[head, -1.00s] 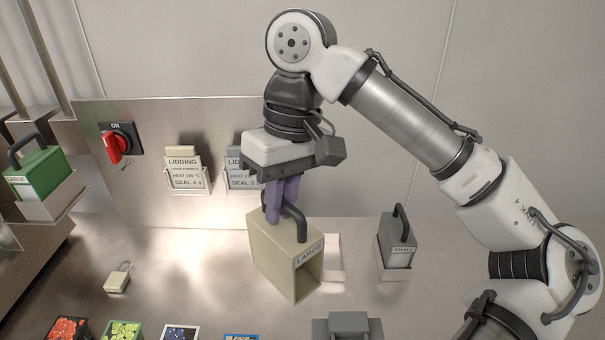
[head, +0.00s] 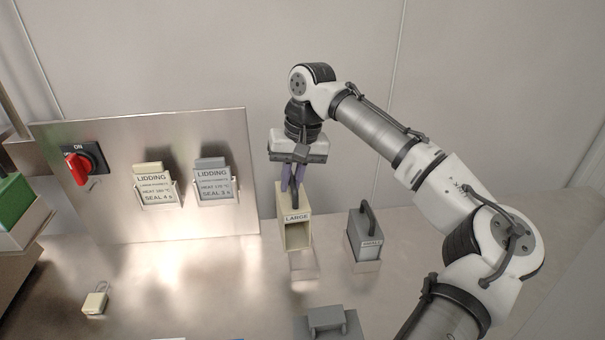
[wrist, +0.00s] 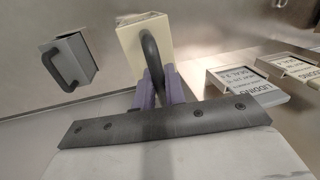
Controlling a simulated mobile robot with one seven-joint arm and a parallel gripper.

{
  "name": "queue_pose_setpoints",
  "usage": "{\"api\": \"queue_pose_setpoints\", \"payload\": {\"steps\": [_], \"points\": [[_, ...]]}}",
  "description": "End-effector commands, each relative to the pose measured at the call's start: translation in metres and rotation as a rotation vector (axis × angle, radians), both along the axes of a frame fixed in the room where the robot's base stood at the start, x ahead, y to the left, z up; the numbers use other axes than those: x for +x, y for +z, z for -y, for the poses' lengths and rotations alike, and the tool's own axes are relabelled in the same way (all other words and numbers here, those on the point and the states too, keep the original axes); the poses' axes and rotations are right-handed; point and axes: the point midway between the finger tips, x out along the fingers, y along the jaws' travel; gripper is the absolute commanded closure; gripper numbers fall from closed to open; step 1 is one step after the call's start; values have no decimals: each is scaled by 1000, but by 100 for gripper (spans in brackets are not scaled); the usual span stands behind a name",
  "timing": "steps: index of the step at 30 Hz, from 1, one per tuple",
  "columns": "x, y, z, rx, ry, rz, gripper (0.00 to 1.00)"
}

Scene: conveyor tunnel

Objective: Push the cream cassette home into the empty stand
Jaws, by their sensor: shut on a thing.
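The cream cassette (head: 298,206), labelled LARGE, hangs upright by its dark handle in my gripper (head: 293,186). In the wrist view, the purple fingers of my gripper (wrist: 159,88) are shut on the handle at the top of the cream cassette (wrist: 136,45). The empty stand (head: 304,268), a pale low holder, sits on the steel counter just in front of and below the cassette's open front. Whether the cassette's underside touches the counter or the stand is hard to tell.
A grey cassette (head: 362,230) stands in its own holder just right. Another grey block (head: 327,320) is at the front edge. A panel with a red switch (head: 78,168) and two lidding cards (head: 156,186) is at left. A padlock (head: 95,299) lies front left.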

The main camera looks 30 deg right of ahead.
Motion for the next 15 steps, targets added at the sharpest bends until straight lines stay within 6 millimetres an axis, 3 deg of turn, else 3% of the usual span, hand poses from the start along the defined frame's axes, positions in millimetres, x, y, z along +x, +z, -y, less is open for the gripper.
{"api": "queue_pose_setpoints", "payload": {"steps": [6, 15], "points": [[2, -11, 26, 2, -76, 1, 100], [2, -28, 29, 0, -84, 2, 100]]}}
